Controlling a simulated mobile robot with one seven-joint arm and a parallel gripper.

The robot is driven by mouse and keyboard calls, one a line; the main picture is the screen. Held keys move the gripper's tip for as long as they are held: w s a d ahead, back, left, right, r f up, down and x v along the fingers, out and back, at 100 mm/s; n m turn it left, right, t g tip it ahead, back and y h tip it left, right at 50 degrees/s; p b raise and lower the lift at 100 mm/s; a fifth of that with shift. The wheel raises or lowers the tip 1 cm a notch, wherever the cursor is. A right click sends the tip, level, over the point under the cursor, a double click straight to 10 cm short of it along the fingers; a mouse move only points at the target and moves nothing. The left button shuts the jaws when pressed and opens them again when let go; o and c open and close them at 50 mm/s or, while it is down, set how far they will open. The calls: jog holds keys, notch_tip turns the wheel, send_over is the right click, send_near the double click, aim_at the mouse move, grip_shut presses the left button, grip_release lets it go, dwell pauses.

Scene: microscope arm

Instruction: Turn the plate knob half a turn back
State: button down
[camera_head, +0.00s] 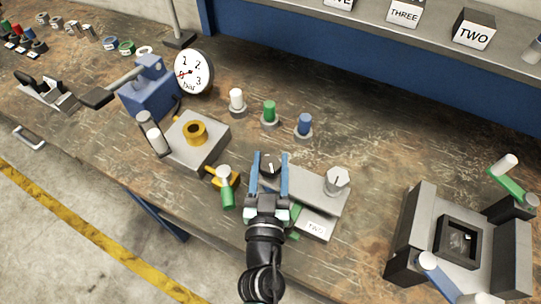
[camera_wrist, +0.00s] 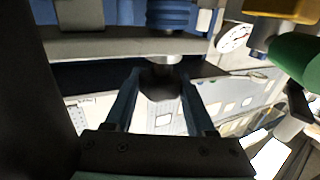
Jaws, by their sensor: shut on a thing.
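A grey plate (camera_head: 308,187) lies on the workbench in the head view, with a black knob (camera_head: 270,161) at its left end and a larger grey knob (camera_head: 336,181) at its right end. The black knob has a pale pointer mark on top. My gripper (camera_head: 270,172) comes from the front, with its two blue fingers on either side of the black knob, shut on it. In the wrist view, the fingers of my gripper (camera_wrist: 160,88) flank the dark knob (camera_wrist: 160,80). Its mark is not visible there.
A small green-handled tap (camera_head: 226,189) stands close left of my gripper. A block with a yellow ring (camera_head: 195,131) is behind it. White, green (camera_head: 269,112) and blue buttons stand behind the plate. A grey machine (camera_head: 462,245) with cranks is at right.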

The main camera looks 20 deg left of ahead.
jog(key=shift+f, duration=0.15)
dwell(0.3)
jog(key=shift+c, duration=1.2)
grip_release()
jog(key=b+v, duration=0.2)
jog(key=v, duration=1.1)
jog(key=shift+b, duration=0.35)
jog(key=shift+d, duration=0.15)
